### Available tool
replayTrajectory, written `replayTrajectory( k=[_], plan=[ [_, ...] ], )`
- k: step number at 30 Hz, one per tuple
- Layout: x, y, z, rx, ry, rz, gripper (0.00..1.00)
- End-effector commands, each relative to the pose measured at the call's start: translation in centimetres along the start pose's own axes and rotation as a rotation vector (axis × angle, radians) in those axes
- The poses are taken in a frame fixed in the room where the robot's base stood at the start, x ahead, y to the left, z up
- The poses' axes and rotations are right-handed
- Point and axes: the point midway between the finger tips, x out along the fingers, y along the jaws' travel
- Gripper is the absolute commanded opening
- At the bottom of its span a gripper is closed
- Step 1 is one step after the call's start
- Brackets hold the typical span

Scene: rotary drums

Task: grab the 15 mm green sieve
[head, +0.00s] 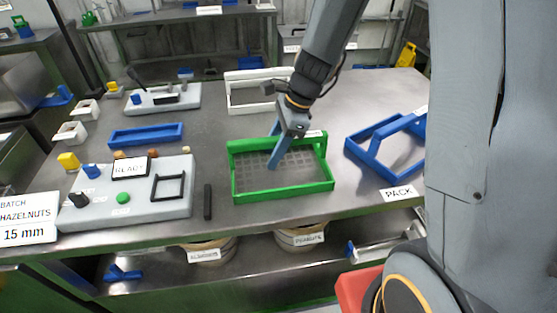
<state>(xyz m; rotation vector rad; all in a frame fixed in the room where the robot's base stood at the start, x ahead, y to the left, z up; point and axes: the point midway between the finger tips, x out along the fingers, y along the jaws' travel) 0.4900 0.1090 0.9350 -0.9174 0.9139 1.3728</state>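The green sieve (283,196) lies near the front edge of the steel table, a rectangular green frame around a dark grey mesh. Its back side has a raised green bar. My gripper (272,150), with blue fingers, reaches down over this back bar. One finger is in front of the bar above the mesh. The other shows behind the bar, its tip hidden. The fingers stand apart, and I cannot tell whether either touches the sieve. No size mark is readable on the sieve. A sign at the left (28,218) reads "BATCH HAZELNUTS 15 mm".
A blue handled frame (370,155) lies to the right, by a PACK label (397,193). A white frame (232,92) stands behind. A grey control panel (150,208) and a black bar (208,202) are left. A blue tray (146,134) lies farther back.

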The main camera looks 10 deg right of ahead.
Motion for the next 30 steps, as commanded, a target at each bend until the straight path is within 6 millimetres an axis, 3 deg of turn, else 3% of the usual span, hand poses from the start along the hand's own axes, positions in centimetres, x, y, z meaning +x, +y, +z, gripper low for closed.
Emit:
replayTrajectory(
  k=[1, 6, 7, 20, 30],
  plan=[
    [0.0, 0.0, 0.0, 0.0, 0.0, 0.0, 0.3],
    [0.0, 0.0, 0.0, 0.0, 0.0, 0.0, 0.02],
    [0.0, 0.0, 0.0, 0.0, 0.0, 0.0, 0.0],
    [-0.6, -0.1, 0.3, -0.001, -0.001, -0.003, 0.0],
    [-5.6, -0.2, 2.3, -0.004, -0.001, -0.006, 0.0]
  ],
)
